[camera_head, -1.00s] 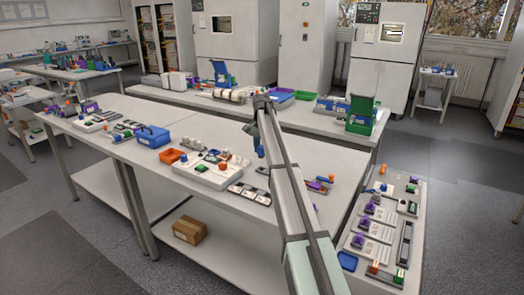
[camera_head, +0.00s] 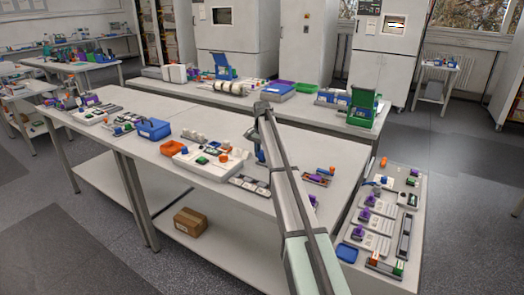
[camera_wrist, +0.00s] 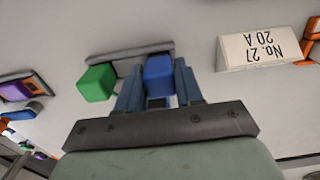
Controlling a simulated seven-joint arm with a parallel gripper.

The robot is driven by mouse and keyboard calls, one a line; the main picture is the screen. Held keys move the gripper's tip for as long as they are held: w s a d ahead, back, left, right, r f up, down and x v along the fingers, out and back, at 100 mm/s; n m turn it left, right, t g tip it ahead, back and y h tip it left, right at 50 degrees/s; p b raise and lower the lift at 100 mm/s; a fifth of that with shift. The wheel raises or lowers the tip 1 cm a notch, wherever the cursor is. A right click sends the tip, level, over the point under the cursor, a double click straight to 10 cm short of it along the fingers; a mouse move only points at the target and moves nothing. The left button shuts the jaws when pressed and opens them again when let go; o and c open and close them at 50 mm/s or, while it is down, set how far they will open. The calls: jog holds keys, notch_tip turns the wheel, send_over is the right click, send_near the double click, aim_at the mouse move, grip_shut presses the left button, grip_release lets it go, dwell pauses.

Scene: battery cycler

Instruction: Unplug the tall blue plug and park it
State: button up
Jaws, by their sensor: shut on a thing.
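My gripper (camera_wrist: 158,88) is shut on a blue plug (camera_wrist: 159,68), one finger on each side of it in the wrist view. A green plug (camera_wrist: 96,83) stands just left of the left finger. A grey rail (camera_wrist: 128,52) lies behind both plugs; I cannot tell whether the blue plug is seated in it or clear of it. In the head view my gripper (camera_head: 260,156) points down over the front table, and the plug in it is too small to make out.
A white block labelled "No. 27 20 A" (camera_wrist: 262,50) is at right in the wrist view, beside an orange part. In the head view, a white board (camera_head: 210,164) and an orange bin (camera_head: 172,148) lie left of my gripper. A lower bench (camera_head: 345,240) with several plugs stands at right.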

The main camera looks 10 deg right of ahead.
jog(key=shift+f, duration=0.25)
dwell(0.6)
jog(key=o, duration=1.1)
jog(key=shift+o, duration=0.2)
jog(key=shift+r, duration=0.1)
